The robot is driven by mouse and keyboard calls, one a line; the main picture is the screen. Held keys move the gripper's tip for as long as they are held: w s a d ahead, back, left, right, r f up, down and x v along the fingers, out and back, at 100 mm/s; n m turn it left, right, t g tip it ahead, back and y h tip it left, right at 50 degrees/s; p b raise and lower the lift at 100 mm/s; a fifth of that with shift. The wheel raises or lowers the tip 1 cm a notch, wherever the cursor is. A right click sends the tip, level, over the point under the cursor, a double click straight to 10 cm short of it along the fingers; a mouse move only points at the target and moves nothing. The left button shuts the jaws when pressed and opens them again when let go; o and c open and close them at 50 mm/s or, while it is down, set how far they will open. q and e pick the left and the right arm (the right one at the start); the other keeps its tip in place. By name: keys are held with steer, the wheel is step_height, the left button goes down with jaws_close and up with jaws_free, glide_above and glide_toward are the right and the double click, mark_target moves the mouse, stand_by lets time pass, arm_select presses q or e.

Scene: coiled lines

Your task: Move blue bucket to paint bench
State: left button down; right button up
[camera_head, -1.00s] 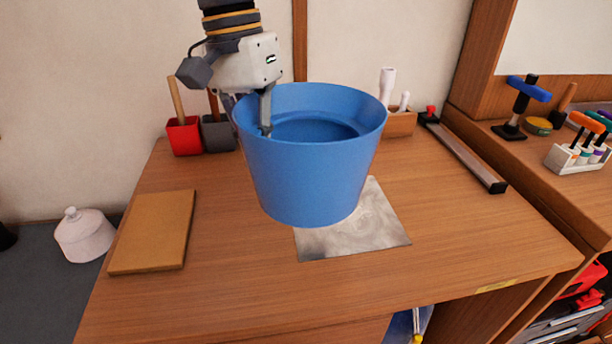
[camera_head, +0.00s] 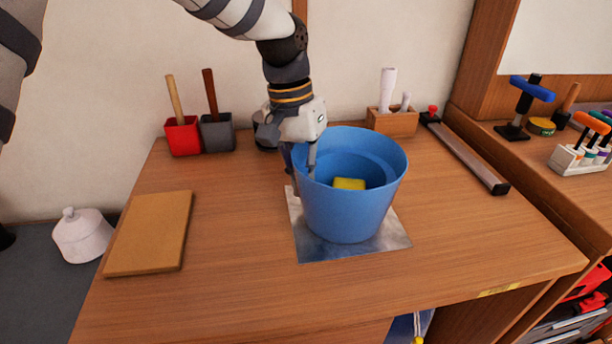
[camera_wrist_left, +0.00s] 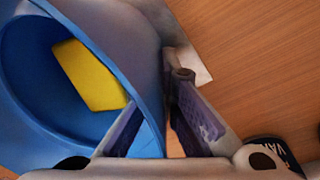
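The blue bucket (camera_head: 350,210) stands upright on, or just barely above, a grey metal sheet (camera_head: 310,250) on the wooden bench (camera_head: 240,290). A yellow block (camera_head: 349,184) lies inside it; bucket (camera_wrist_left: 150,50) and block (camera_wrist_left: 90,75) also show in the left wrist view. My left gripper (camera_head: 304,172) is at the bucket's left rim. In the left wrist view its fingers (camera_wrist_left: 160,110) straddle the rim, one inside and one outside, and look closed on the wall. My right gripper is out of view.
Behind stand a red holder (camera_head: 183,137), a grey holder (camera_head: 217,133), a dark can (camera_head: 265,130) close to my gripper, and a wooden box (camera_head: 393,122). A tan board (camera_head: 148,235) lies left, a long bar (camera_head: 468,160) right. The bench front is clear.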

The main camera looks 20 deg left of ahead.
arm_select(q)
steer(key=shift+f, duration=0.1)
steer(key=c, duration=1.8)
jaws_free()
step_height(320, 180, up, 12)
steer(key=a, duration=0.2)
